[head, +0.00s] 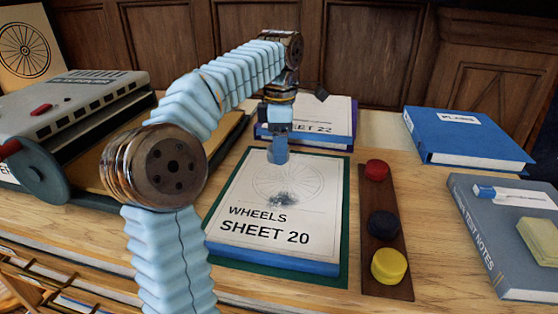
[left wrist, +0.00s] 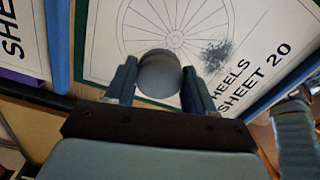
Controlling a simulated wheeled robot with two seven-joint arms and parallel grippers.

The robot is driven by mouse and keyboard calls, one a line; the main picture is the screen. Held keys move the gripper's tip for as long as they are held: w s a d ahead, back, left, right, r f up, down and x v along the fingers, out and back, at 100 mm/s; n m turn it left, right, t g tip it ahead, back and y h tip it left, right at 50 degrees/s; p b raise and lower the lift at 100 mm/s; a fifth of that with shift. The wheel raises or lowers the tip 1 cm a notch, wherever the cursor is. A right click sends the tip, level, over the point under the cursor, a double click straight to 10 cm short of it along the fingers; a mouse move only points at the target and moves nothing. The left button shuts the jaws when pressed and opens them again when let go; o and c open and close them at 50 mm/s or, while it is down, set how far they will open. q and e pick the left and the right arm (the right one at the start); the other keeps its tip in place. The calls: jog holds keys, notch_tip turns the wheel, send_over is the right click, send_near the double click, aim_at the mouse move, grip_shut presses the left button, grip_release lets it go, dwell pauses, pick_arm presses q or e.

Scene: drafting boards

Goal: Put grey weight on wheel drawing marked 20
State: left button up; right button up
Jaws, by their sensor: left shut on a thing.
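The wheel drawing marked Sheet 20 (head: 265,212) lies on a blue board on a green mat, mid-table. It shows a faint spoked wheel with a dark smudge. My left gripper (head: 278,138) is above its far edge, shut on the grey weight (head: 278,154), a round blue-grey piece. In the left wrist view the weight (left wrist: 158,78) sits between the two fingers (left wrist: 160,88), with the wheel drawing (left wrist: 110,45) behind it. I cannot tell whether the weight touches the paper. My right gripper is not in view.
Another board marked 22 (head: 335,110) lies behind. Blue (head: 470,135) and grey (head: 500,240) books lie farther right. A grey machine (head: 60,115) stands left.

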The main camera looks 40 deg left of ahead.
pick_arm(q)
jog(key=shift+w+a+f, duration=0.25)
jog(key=shift+a+f, duration=0.05)
jog(key=shift+f, duration=0.1)
jog(key=shift+w+a+f+b, duration=0.1)
jog(key=shift+f+b, duration=0.25)
jog(key=shift+f, duration=1.35)
jog(key=shift+f, duration=0.2)
jog(key=o, duration=1.4)
jog(key=shift+o, duration=0.2)
notch_tip(320, 180, up, 12)
jog(key=p, duration=0.3)
jog(key=shift+r+p, duration=0.2)
jog(key=shift+p, duration=0.15)
